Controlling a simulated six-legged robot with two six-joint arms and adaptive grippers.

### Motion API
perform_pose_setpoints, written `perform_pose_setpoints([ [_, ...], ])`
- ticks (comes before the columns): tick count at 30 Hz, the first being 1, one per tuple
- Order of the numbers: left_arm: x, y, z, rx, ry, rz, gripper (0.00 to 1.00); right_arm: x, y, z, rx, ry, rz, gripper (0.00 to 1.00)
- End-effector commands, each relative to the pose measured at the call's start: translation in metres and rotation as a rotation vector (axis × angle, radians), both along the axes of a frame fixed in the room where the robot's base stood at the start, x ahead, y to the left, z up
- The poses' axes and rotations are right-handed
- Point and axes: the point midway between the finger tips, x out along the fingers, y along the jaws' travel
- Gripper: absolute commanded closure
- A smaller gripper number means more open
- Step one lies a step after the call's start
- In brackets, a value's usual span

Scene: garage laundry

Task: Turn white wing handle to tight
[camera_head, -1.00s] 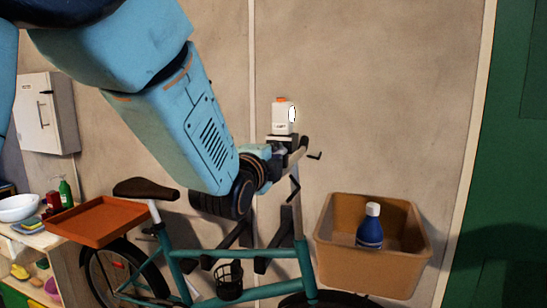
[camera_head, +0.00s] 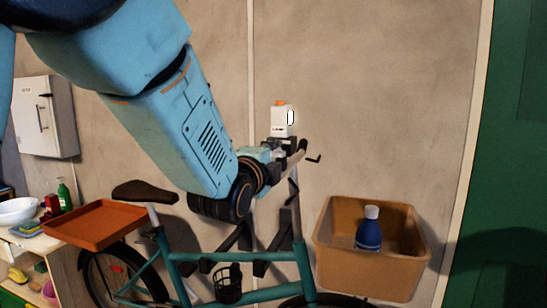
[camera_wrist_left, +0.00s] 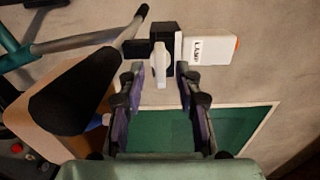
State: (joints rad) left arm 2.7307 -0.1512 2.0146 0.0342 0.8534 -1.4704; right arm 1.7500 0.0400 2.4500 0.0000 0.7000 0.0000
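The white wing handle (camera_wrist_left: 160,64) shows in the left wrist view on a black clamp block (camera_wrist_left: 160,34) below the bicycle handlebar's end. The clamp carries a white box marked LAMP (camera_wrist_left: 207,47), which also shows in the head view (camera_head: 280,120). My left gripper (camera_wrist_left: 160,70) is open, with one finger on each side of the wing handle. I cannot tell whether either finger touches it. In the head view my left gripper (camera_head: 279,152) is at the clamp, and the wing handle cannot be made out there. My right gripper is not in view.
The teal bicycle (camera_head: 200,255) stands by the wall with an orange tray (camera_head: 95,224) at the rear. A brown basket (camera_head: 335,262) holding a blue bottle (camera_head: 369,234) is at the front.

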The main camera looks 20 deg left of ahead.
Motion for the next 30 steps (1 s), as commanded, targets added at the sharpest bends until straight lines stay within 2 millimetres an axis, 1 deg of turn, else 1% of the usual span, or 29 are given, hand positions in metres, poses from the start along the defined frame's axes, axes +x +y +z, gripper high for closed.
perform_pose_setpoints([
  [5,0.000,0.000,0.001,0.000,-0.002,0.000,0.66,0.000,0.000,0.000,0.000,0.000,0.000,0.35],
  [8,-0.005,0.000,0.001,0.000,-0.002,0.000,0.66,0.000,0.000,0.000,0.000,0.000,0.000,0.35],
  [11,-0.016,0.000,0.001,0.002,-0.001,0.000,0.66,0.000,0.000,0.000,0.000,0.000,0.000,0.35],
  [18,-0.053,0.002,0.001,0.002,-0.001,0.001,0.66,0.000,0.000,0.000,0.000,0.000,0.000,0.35],
  [21,-0.064,0.002,0.001,0.001,-0.001,0.000,0.66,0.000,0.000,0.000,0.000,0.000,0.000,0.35],
  [25,-0.073,0.002,0.001,0.001,-0.002,0.000,0.66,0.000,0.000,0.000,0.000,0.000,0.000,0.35],
  [30,-0.075,0.003,0.000,0.000,-0.001,0.000,0.66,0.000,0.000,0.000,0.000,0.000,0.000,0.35],
])
